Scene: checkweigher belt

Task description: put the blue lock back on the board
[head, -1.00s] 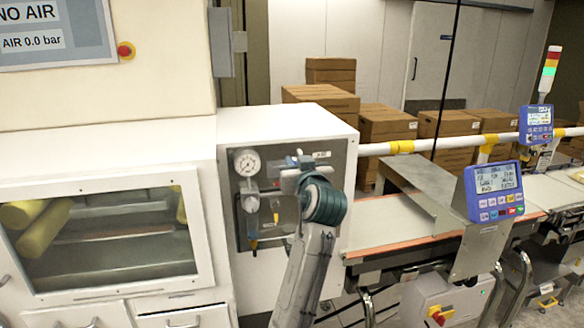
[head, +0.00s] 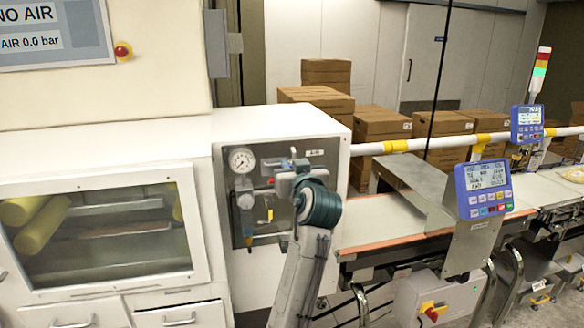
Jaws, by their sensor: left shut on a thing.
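My left gripper (head: 287,180) is in front of the grey air panel (head: 259,234) on the white cabinet. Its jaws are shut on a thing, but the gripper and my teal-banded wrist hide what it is. I cannot make out the blue lock clearly, and no lock board can be told in this view. The panel carries a round gauge (head: 241,160), and a small red part (head: 270,181) and a yellow part (head: 269,214) show beside the gripper. My right gripper is not in view.
A display (head: 55,32) at the upper left reads NO AIR, 0.0 bar, with a red button (head: 123,51) beside it. A windowed cabinet (head: 100,285) stands left. A conveyor belt (head: 385,222) with a blue control screen (head: 484,188) runs right. Cardboard boxes (head: 380,128) stand behind.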

